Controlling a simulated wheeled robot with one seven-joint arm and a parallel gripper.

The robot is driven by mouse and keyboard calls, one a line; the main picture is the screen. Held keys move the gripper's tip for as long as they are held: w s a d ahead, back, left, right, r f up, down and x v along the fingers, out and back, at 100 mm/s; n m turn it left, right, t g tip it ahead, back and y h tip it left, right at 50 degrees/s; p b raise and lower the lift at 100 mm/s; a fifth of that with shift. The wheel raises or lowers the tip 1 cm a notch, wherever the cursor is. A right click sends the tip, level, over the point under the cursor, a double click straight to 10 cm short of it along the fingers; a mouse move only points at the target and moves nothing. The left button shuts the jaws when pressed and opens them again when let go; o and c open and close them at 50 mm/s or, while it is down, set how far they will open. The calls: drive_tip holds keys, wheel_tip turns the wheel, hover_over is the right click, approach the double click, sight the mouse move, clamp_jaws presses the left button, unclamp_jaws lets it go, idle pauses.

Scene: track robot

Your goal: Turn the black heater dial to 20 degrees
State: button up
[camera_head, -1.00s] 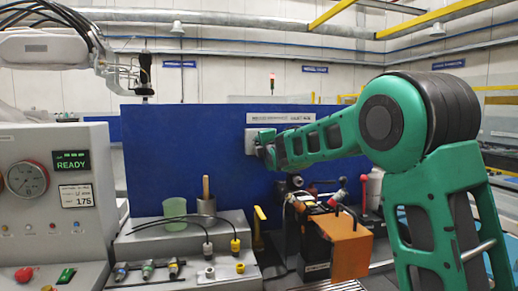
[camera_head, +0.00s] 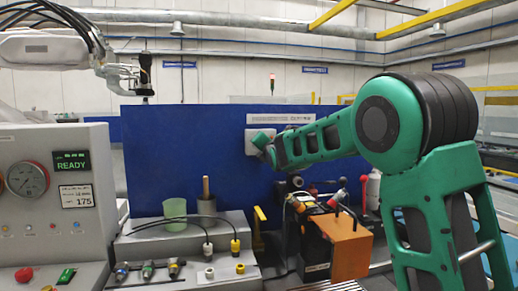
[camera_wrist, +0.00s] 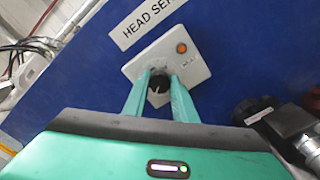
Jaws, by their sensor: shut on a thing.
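The black heater dial (camera_wrist: 159,83) sits on a pale control plate (camera_wrist: 197,58) fixed to the blue panel (camera_head: 160,140). In the wrist view my gripper (camera_wrist: 158,78) has its two green fingers on either side of the dial, shut on it. The plate appears tilted in the wrist view, with a small orange lamp beside the dial. In the head view the plate (camera_head: 254,146) shows left of my gripper (camera_head: 264,146), which hides the dial. The dial's scale and pointer are not readable.
A grey console (camera_head: 60,235) with a gauge and a READY display stands at left. A green cup (camera_head: 175,210) and a metal pot (camera_head: 207,206) stand on a grey bench below the panel.

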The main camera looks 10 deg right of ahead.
drive_tip(key=shift+a+f, duration=0.1)
drive_tip(key=shift+f, duration=0.35)
drive_tip(key=o, duration=1)
drive_tip(key=shift+o, duration=0.2)
drive_tip(key=shift+r, duration=0.2)
drive_tip(key=shift+s, duration=0.1)
drive_tip(key=s, duration=1)
drive_tip(key=shift+s, duration=0.2)
